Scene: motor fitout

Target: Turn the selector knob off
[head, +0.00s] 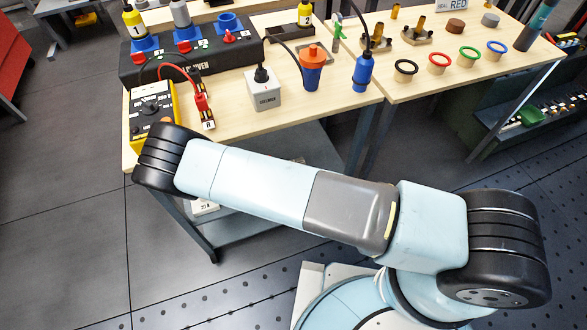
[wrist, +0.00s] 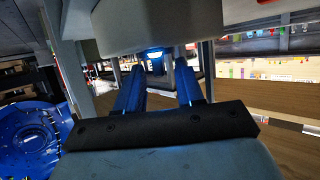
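A yellow box with a dark face (head: 152,108), like a tester, lies at the left end of the wooden bench in the head view. A dark round selector knob (head: 150,106) sits on its face; its setting is too small to read. My arm's black joint covers the box's near edge. My gripper is hidden in the head view. In the wrist view my gripper (wrist: 158,75) has its two blue fingers apart with nothing between them. The knob is not recognisable in the wrist view.
A red lead (head: 178,72) runs from near the box to a red plug (head: 202,103). A white box (head: 264,90), an orange-and-blue cup (head: 312,68) and a blue bottle-like part (head: 362,72) stand further right. Bare bench (head: 235,122) lies right of the plug.

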